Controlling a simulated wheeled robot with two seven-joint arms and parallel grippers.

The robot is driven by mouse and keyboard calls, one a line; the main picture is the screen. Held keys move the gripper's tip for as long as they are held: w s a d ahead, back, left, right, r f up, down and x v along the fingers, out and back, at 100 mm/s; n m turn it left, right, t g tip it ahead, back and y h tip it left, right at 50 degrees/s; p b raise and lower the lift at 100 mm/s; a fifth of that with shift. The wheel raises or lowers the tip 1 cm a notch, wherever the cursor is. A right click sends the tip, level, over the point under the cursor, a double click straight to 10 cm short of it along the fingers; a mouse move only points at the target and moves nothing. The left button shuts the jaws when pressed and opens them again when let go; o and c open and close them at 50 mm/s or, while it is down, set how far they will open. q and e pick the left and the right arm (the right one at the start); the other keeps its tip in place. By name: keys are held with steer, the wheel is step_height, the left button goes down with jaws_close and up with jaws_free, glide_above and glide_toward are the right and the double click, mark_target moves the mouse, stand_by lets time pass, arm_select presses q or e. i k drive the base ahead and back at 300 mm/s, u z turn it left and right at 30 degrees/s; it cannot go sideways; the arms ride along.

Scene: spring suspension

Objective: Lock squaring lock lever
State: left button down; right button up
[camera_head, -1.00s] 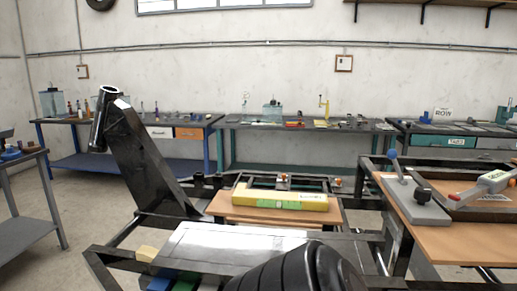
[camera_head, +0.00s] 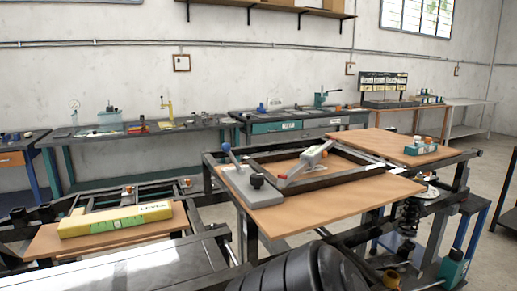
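A grey plate (camera_head: 242,187) sits on the left end of a wooden board at centre right. A thin lever with a blue ball knob (camera_head: 227,148) rises from it, tilted slightly. Neither of my grippers shows in the head view.
The wooden board (camera_head: 360,203) rests on a black metal frame. A yellow level (camera_head: 115,218) lies on a lower board at left. A coil spring (camera_head: 409,217) stands at right. A small teal-and-white item (camera_head: 421,146) sits on the right-hand board. Benches line the back wall.

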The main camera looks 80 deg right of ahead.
mark_target(226, 147)
steer(key=z, duration=2.7)
